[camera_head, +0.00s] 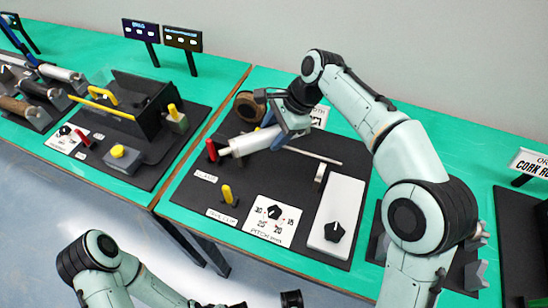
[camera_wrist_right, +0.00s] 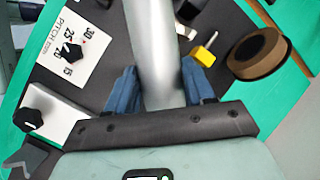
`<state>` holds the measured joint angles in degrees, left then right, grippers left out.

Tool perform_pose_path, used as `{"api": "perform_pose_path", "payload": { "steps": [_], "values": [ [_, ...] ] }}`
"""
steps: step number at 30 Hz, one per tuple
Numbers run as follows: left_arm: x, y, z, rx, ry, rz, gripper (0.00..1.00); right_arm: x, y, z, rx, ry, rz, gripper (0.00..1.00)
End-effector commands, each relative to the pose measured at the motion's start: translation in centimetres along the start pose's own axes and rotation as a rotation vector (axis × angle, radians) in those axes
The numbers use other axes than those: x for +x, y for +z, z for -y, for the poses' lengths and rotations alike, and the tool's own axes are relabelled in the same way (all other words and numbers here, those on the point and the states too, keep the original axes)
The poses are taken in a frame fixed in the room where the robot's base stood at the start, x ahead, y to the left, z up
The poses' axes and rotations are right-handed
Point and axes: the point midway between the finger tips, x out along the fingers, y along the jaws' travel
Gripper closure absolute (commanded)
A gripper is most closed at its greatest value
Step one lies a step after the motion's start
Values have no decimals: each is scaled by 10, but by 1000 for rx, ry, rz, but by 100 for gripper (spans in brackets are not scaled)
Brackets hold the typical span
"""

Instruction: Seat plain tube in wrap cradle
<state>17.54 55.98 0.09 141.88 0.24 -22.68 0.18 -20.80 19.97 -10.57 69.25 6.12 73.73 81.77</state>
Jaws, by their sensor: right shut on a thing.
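My right gripper (camera_head: 284,134) is shut on a pale plain tube (camera_head: 250,143) above the black wrap station mat (camera_head: 195,208). The tube points left, its far end close to a red-handled part (camera_head: 212,151). In the right wrist view the blue fingers (camera_wrist_right: 158,88) stand on both sides of the grey tube (camera_wrist_right: 148,40). The cradle is not clearly seen; the tube and gripper cover that area, and I cannot tell whether the tube touches it. My left arm shows at the bottom left, but its gripper is not clearly in view.
A brown tape roll (camera_head: 248,106) stands behind the tube. A thin rod (camera_head: 315,155) lies right of the gripper. A yellow lever (camera_head: 228,195), a pitch dial card (camera_head: 273,220) and a white knob box (camera_head: 337,215) are in front. A black machine (camera_head: 140,100) stands left.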

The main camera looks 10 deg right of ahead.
Motion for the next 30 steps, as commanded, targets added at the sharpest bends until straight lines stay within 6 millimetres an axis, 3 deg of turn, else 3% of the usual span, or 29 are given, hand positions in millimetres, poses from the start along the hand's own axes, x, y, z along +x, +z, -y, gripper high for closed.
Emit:
{"api": "perform_pose_path", "payload": {
  "steps": [4, 13, 20, 30],
  "values": [
    [8, -5, 1, 2, 3, -14, 57, 29, -12, -7, 0, -1, 1, 100],
    [11, -8, 1, 2, 5, -23, 57, 49, -21, -11, 0, -2, 1, 100],
    [17, -12, 2, 3, 7, -33, 57, 78, -33, -19, 1, -1, 1, 100],
    [17, -12, 2, 4, 8, -35, 57, 81, -34, -19, -1, -4, 1, 100]
  ]
}}
